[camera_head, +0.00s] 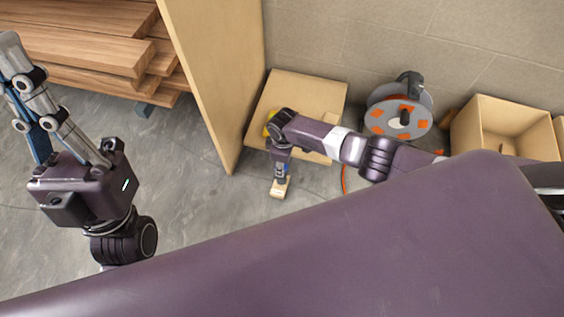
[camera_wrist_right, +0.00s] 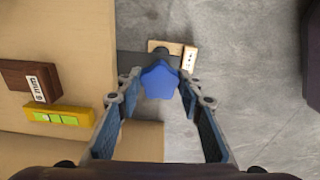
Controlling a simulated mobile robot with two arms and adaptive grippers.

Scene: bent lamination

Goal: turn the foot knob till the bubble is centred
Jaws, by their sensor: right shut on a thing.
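In the right wrist view a blue star-shaped knob (camera_wrist_right: 160,81) sits between the fingertips of my right gripper (camera_wrist_right: 158,84), which is shut on it. A yellow spirit level (camera_wrist_right: 84,117) with a green vial lies on the tan board to the left. The bubble is too small to read surely. In the head view my right gripper (camera_head: 281,170) points down at the board's front edge, and the arm partly hides the yellow level (camera_head: 268,130). My left gripper (camera_head: 45,110) is at the far left, away from the board; its fingertip gap is unclear.
A brown labelled block (camera_wrist_right: 22,78) lies beside the level. A small wooden block (camera_head: 278,189) is on the floor below the right gripper. A tall panel (camera_head: 212,70) stands left of the board (camera_head: 310,92). A cable reel (camera_head: 402,117) and open carton (camera_head: 480,140) stand to the right.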

